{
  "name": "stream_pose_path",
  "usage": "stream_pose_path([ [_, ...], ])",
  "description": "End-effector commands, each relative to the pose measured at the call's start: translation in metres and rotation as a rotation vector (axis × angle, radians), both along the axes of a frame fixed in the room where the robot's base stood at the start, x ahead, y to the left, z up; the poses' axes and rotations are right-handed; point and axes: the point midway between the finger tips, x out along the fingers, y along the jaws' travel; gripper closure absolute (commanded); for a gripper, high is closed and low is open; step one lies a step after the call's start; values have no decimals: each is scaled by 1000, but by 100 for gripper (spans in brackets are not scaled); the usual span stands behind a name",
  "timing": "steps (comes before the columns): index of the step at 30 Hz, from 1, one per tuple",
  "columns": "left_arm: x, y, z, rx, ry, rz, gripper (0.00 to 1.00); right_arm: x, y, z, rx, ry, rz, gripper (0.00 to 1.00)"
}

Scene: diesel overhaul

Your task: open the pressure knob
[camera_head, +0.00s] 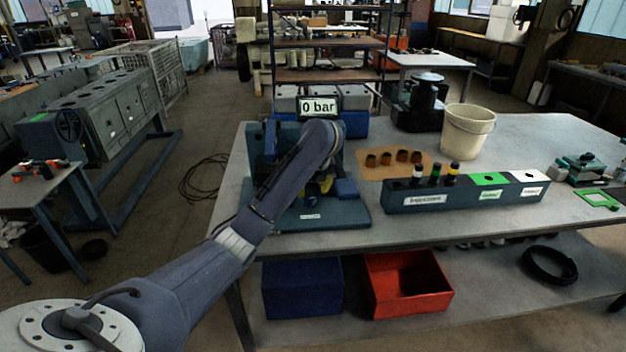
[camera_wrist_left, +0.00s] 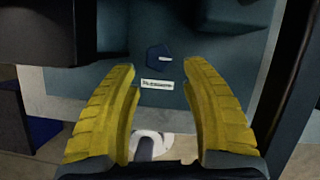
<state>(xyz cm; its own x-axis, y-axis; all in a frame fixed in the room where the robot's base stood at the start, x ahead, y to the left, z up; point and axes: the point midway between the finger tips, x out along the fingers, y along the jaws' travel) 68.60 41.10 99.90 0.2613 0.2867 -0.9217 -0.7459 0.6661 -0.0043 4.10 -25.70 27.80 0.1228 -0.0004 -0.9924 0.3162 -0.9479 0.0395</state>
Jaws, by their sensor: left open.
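The test stand with a blue-grey base plate (camera_head: 345,215) stands at the left end of the workbench, under a display (camera_head: 319,107) reading "0 bar". In the left wrist view a small dark blue angular knob with a pale mark (camera_wrist_left: 158,59) sits on the plate, above a white label (camera_wrist_left: 157,84) too blurred to read. It appears to be the pressure knob; I cannot pick it out in the head view. My left gripper (camera_wrist_left: 158,67) is open, its yellow fingers apart on either side of the knob in the picture. I cannot tell their height above it. My right gripper is out of view.
A long rack (camera_head: 465,194) with several injectors stands to the right of the stand. Behind it are an orange-brown mat (camera_head: 385,172) with several small brown parts and a cream bucket (camera_head: 467,130). Blue (camera_head: 302,288) and red (camera_head: 408,285) bins sit on the lower shelf.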

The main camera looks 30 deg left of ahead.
Motion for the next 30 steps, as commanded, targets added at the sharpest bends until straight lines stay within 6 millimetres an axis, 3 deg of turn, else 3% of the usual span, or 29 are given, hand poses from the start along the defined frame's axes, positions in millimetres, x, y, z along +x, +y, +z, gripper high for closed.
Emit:
stream_pose_path([
  [15, -12, -12, 40, 2, 3, 2, 54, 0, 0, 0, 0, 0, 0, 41],
  [30, -15, -14, 46, 0, 7, 3, 54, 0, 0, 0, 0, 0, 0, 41],
])
